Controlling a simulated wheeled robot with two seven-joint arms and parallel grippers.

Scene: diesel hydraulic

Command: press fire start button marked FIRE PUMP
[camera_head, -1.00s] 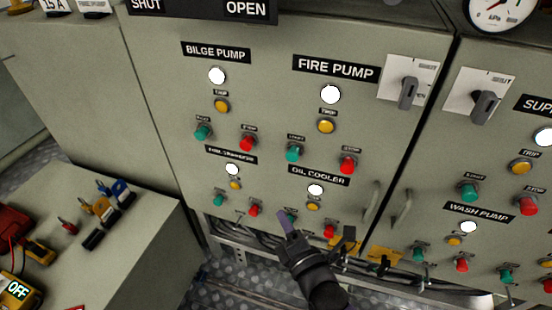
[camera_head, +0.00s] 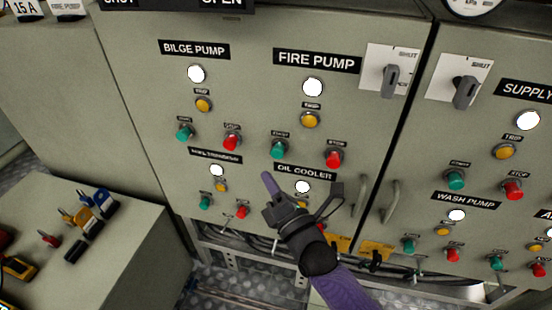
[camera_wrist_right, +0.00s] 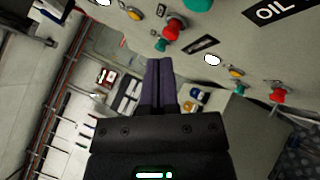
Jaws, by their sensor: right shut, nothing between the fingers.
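The FIRE PUMP label (camera_head: 317,61) is on the grey panel, above a white lamp and a yellow trip button. The green FIRE PUMP start button (camera_head: 279,149) is below them on the left, with the red stop button (camera_head: 333,159) to its right. In the right wrist view, a green button cut by the top edge (camera_wrist_right: 197,4) appears to be this start button. My right gripper (camera_head: 268,177) is shut and empty, its purple fingertips below and left of the start button in the picture, apart from it. The fingers also show in the wrist view (camera_wrist_right: 159,64). My left gripper is out of view.
Bilge pump buttons (camera_head: 232,143) are to the left. The OIL COOLER group (camera_head: 303,174) is below, partly hidden by my right gripper. Rotary switches (camera_head: 392,77) and door handles (camera_head: 391,203) stick out on the right. A grey bench (camera_head: 120,245) with tools stands at lower left.

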